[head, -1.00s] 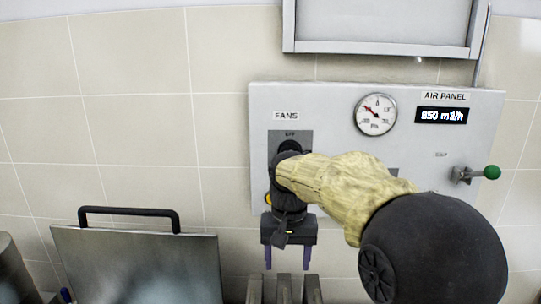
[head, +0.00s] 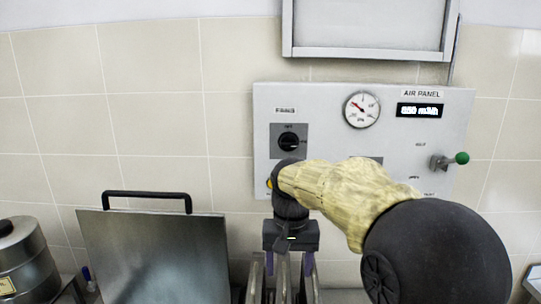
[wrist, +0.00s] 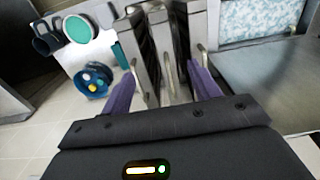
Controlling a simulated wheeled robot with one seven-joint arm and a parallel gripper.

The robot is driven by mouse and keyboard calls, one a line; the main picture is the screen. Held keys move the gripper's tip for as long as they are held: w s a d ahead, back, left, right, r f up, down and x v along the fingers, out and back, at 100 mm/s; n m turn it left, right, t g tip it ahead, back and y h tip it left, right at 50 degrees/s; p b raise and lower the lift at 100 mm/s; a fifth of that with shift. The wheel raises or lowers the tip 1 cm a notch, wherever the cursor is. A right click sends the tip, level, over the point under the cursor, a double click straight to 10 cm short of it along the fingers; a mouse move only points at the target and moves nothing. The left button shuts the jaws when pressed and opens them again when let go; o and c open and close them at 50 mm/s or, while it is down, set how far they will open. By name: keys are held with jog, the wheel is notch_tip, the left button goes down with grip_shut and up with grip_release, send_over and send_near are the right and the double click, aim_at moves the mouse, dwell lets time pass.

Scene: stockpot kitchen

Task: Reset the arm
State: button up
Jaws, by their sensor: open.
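My gripper (head: 290,264) hangs in front of the wall, below the grey air panel (head: 385,115), with its purple fingers pointing down. It is open, and nothing is held between the fingers. In the wrist view my gripper (wrist: 164,85) has its two purple fingers spread apart, with upright metal slabs (wrist: 160,50) beyond and between them. I cannot tell whether the fingers touch the slabs. My arm with its yellow sleeve covers the lower part of the panel.
The panel carries a black fan knob (head: 289,141), a gauge (head: 362,110) and a green-tipped lever (head: 450,160). A steel lid with a black handle (head: 147,197) stands at the left, beside a metal pot (head: 25,262). The tiled wall above the lid is bare.

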jog(key=shift+t, duration=0.7)
jog(key=s+d+f, duration=0.1)
jog(key=d+f, duration=0.1)
jog(key=f, duration=0.1)
jog(key=s+d+f, duration=0.2)
jog(key=d+f, duration=0.1)
jog(key=s+d+f, duration=0.2)
jog(key=f, duration=0.1)
jog(key=shift+s+d, duration=0.1)
jog(key=shift+d, duration=0.05)
jog(key=s+d+f+t, duration=0.1)
jog(key=s+d+f, duration=0.3)
jog(key=s, duration=0.3)
jog(key=shift+x, duration=0.9)
jog(key=shift+s, duration=0.3)
